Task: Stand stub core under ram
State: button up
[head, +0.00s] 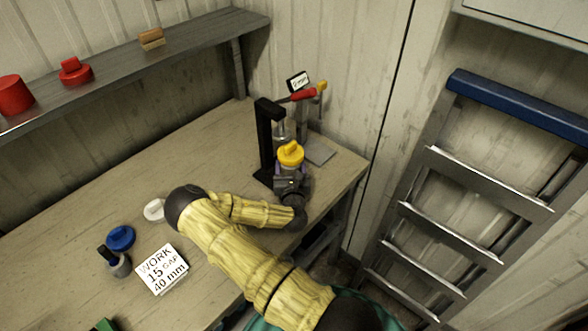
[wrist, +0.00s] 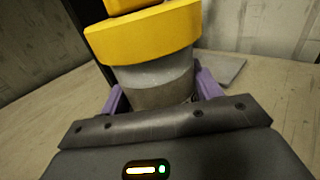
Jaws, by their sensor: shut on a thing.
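The stub core appears as a short grey cylinder with a yellow knobbed cap (head: 290,153), near the table's right end; its grey body fills the middle of the wrist view (wrist: 155,80). My gripper (wrist: 162,95) is shut on the grey body, with purple fingers on both sides; in the head view the gripper (head: 290,172) is partly hidden by my own wrist. The core looks upright or slightly tilted. A black press frame (head: 266,140) stands just behind it, with a metal ram (head: 281,131) at its arm. I cannot tell whether the core touches the table or is under the ram.
A grey plate (head: 318,152) lies right of the press, near a red-handled lever (head: 303,94). A blue cap (head: 120,238), a grey cylinder with a dark top (head: 117,263), a white piece (head: 153,210) and a work card (head: 163,270) lie left. A metal rack (head: 470,180) stands right.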

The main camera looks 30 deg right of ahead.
jog(key=shift+w+a+r, duration=0.1)
jog(key=shift+w+a, duration=0.2)
jog(key=shift+w, duration=0.5)
jog(key=shift+w+a, duration=0.3)
jog(key=shift+w, duration=0.5)
jog(key=shift+f+b, duration=0.35)
jog(key=shift+b, duration=0.2)
jog(key=o, duration=1)
jog(key=shift+o, duration=0.2)
jog(key=shift+o, duration=1.1)
jog(key=shift+a, duration=0.1)
jog(key=shift+c, duration=0.2)
